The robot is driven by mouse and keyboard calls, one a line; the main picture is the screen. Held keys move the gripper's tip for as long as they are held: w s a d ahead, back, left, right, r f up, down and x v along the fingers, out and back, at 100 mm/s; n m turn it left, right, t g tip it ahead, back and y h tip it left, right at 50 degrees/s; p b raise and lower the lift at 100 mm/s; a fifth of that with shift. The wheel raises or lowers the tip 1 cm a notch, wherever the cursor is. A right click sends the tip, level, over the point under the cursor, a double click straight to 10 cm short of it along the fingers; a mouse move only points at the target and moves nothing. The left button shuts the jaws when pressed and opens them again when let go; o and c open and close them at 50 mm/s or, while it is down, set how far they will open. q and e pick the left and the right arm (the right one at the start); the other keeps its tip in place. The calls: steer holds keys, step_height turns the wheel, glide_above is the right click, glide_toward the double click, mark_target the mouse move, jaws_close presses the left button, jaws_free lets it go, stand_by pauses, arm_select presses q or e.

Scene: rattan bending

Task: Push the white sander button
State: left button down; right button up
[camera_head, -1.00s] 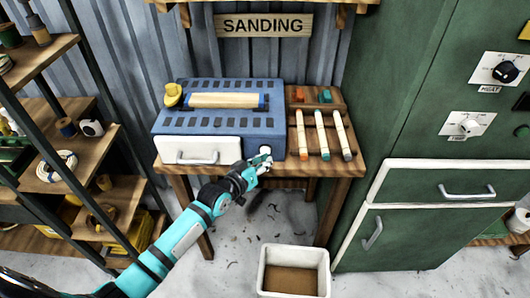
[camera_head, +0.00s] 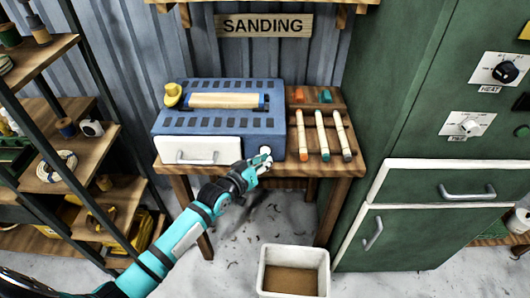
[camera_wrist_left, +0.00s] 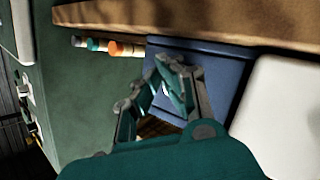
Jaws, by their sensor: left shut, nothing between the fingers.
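The blue sander (camera_head: 268,118) stands on the wooden table under the SANDING sign. Its round white button (camera_head: 265,149) is on the front face, right of the white drawer (camera_head: 198,150). My left gripper (camera_head: 264,160) is shut and empty, with its fingertips just below and in front of the button. I cannot tell whether they touch it. In the left wrist view the shut fingers (camera_wrist_left: 175,62) point at the blue sander (camera_wrist_left: 222,75), and the button is mostly hidden behind them. My right gripper is not in view.
Several sanding sticks (camera_head: 321,133) lie on the table right of the sander. A white bin (camera_head: 293,250) stands on the floor in front. A green cabinet (camera_head: 420,235) is at the right, shelves (camera_head: 62,165) at the left.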

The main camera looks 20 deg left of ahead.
arm_select(q)
steer(key=shift+w+a, duration=0.15)
steer(key=shift+w, duration=0.2)
steer(key=shift+r, duration=0.1)
steer(key=shift+s+r+p, duration=0.1)
steer(key=shift+s+p, duration=0.15)
steer(key=shift+p, duration=0.1)
steer(key=shift+s, duration=0.1)
